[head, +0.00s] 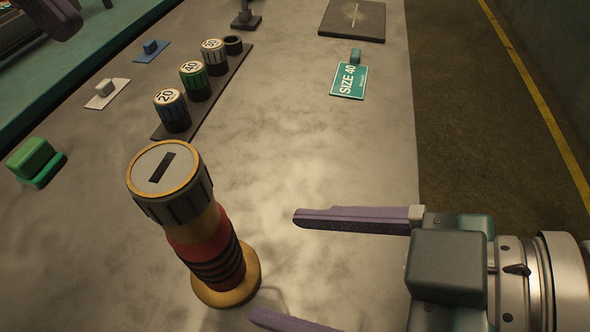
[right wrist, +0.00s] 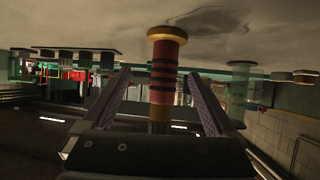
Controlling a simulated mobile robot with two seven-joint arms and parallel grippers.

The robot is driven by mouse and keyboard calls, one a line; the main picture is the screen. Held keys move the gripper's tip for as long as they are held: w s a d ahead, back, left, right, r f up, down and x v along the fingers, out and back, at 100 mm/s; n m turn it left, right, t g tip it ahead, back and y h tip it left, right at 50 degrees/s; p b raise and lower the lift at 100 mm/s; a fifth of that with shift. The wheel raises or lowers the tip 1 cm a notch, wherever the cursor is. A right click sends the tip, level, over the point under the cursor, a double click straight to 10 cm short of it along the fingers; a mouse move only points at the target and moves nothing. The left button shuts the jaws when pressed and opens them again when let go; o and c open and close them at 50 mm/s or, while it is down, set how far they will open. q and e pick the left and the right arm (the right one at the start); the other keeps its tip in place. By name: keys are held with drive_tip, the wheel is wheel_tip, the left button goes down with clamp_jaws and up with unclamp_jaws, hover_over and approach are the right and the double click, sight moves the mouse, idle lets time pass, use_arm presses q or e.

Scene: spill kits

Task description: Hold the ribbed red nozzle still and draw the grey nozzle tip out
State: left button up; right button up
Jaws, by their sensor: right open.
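The ribbed red nozzle (head: 212,248) stands upright on a yellow flange on the grey table in the head view, with black ribs round its body. The grey nozzle tip (head: 168,178), with a slotted face and yellow rim, sits on its top. My right gripper (head: 276,267) is open to the right of the nozzle, its purple fingers pointing at it. In the right wrist view, the picture is upside down and the red body (right wrist: 163,78) shows between the spread fingers, apparently untouched. Part of my left gripper (head: 58,18) shows at the top left; its opening is unclear.
A dark rack (head: 222,83) holds several numbered caps, marked 20, 40 and 50 or similar. A teal "SIZE 40" card (head: 349,81) lies behind. A green block (head: 32,159) is at the left. The table's right edge drops to a floor. Table around the nozzle is clear.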

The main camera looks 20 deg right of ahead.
sight(237, 258)
drive_tip(key=shift+s+r+t+y, duration=0.3)
drive_tip(key=shift+s+r+y, duration=0.1)
drive_tip(key=shift+y, duration=0.2)
drive_tip(key=x, duration=1)
drive_tip(key=shift+c, duration=0.4)
clamp_jaws()
idle(0.7)
